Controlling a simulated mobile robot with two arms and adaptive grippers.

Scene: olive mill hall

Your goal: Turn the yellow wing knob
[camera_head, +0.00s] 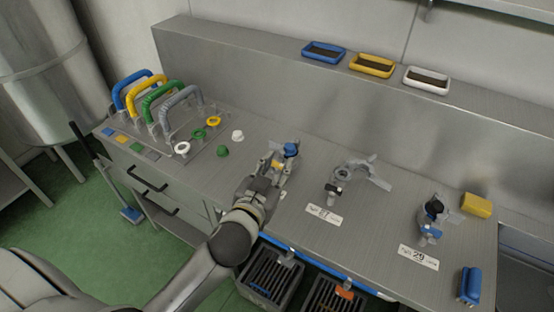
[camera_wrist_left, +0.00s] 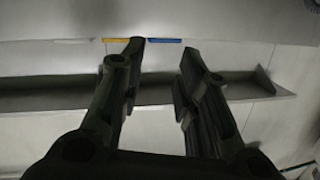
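My left gripper (camera_head: 281,160) reaches over the grey bench just behind its front edge. It also shows in the left wrist view (camera_wrist_left: 161,50), with its two dark fingers apart and nothing visible between them. A blue knob (camera_head: 291,149) shows just beyond the fingers; whether they touch it I cannot tell. A small yellow part (camera_head: 277,165) shows by the fingers; I cannot tell whether it is the yellow wing knob. My right gripper is not in view.
Another fitting (camera_head: 432,212) with a black knob stands behind label 29. A yellow block (camera_head: 477,205) and a blue one (camera_head: 469,284) lie at right. Coloured handles (camera_head: 160,97) stand at left. Blue, yellow and white trays (camera_head: 372,65) sit on the back ledge.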

